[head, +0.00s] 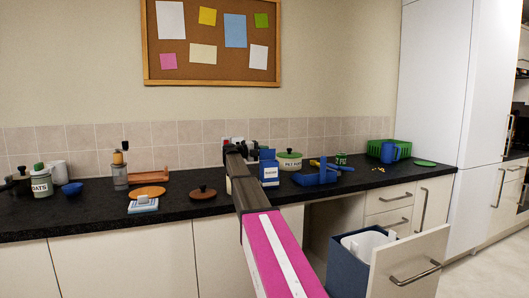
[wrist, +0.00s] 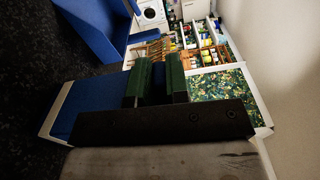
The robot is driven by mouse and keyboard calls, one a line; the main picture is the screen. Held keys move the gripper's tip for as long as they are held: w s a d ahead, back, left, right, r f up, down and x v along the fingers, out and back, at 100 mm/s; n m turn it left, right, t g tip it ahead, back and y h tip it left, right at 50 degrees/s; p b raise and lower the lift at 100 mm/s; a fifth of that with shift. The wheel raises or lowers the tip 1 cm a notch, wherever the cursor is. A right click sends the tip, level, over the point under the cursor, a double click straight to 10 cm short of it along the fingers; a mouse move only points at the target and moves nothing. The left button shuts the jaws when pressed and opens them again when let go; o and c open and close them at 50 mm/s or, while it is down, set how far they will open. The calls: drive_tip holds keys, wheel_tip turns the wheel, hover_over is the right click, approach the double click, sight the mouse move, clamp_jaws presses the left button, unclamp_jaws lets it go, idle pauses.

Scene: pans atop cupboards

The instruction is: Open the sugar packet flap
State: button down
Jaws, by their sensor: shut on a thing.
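The sugar packet (head: 269,173) looks like a blue box with a white label, upright on the dark worktop in the head view. My gripper (head: 243,148) is at its left, partly hidden behind my arm. In the wrist view, the two dark green fingers of my gripper (wrist: 158,82) stand close together over a white-edged surface with a blue panel (wrist: 90,108). The fingers are shut on a part of the packet. The flap itself is hard to make out, as the fingers and dark palm cover the contact.
A blue tray (head: 316,177) and a green-lidded pot (head: 289,160) stand right of the packet. A brown lid (head: 202,193) lies to the left. An open drawer (head: 408,262) juts out below at right. The front worktop strip is mostly clear.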

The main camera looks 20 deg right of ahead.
idle(0.3)
drive_tip(key=c, duration=1.1)
unclamp_jaws()
drive_tip(key=a, duration=1)
drive_tip(key=shift+a, duration=0.4)
